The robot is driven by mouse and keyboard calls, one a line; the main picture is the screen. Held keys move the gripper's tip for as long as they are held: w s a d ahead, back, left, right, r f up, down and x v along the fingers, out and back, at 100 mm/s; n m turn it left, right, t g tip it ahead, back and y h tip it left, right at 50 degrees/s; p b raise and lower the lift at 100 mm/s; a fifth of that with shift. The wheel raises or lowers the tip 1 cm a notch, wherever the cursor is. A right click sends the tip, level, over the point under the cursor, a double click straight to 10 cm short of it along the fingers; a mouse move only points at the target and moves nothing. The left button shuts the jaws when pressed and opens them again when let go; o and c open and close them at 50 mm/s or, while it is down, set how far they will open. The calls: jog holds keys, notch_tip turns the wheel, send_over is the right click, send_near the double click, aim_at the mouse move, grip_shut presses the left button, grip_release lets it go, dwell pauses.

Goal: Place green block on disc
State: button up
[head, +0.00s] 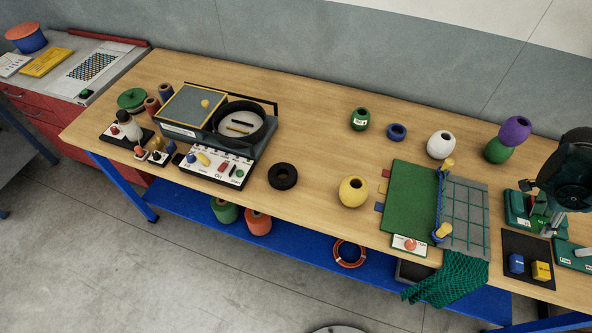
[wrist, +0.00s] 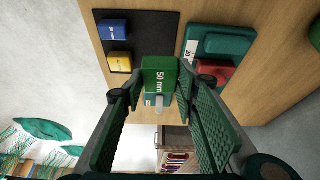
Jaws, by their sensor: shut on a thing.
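The green block (wrist: 160,74), marked "50 mm", is between the two fingers of my gripper (wrist: 160,90) in the wrist view. The fingers are shut on its sides. A teal piece with a white label shows just below it; I cannot tell if the block is clear of it. In the head view my gripper (head: 540,192) is at the far right, above the green holders, and largely hides the block.
A black mat (head: 526,243) with a blue block (head: 516,263) and a yellow block (head: 542,270) lies by the right front edge. A green board (head: 407,195), netting (head: 465,215) and a yellow pot (head: 353,191) stand between gripper and ring. Bare wood surrounds the ring.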

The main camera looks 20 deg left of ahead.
jog(key=w+a+r+n+t+p, duration=0.15)
jog(key=w+a, duration=0.25)
jog(key=a, duration=1)
jog(key=w+a+n, duration=0.2)
jog(key=w+a, duration=0.2)
jog(key=a, duration=0.9)
jog(key=w+a+n+p, duration=0.1)
jog(key=w+a, duration=0.3)
jog(key=a, duration=1)
jog(key=r+n+t+y+p, duration=0.1)
jog(key=n+t+p, duration=0.1)
jog(key=n, duration=0.2)
send_over(286, 172)
jog(key=s+a, duration=0.1)
jog(key=shift+s+a+r+g, duration=0.15)
jog(key=shift+s+r+g, duration=0.05)
jog(key=shift+g, duration=0.05)
jog(key=shift+f, duration=0.1)
jog(key=shift+f, duration=2.85)
jog(key=shift+f, duration=2.05)
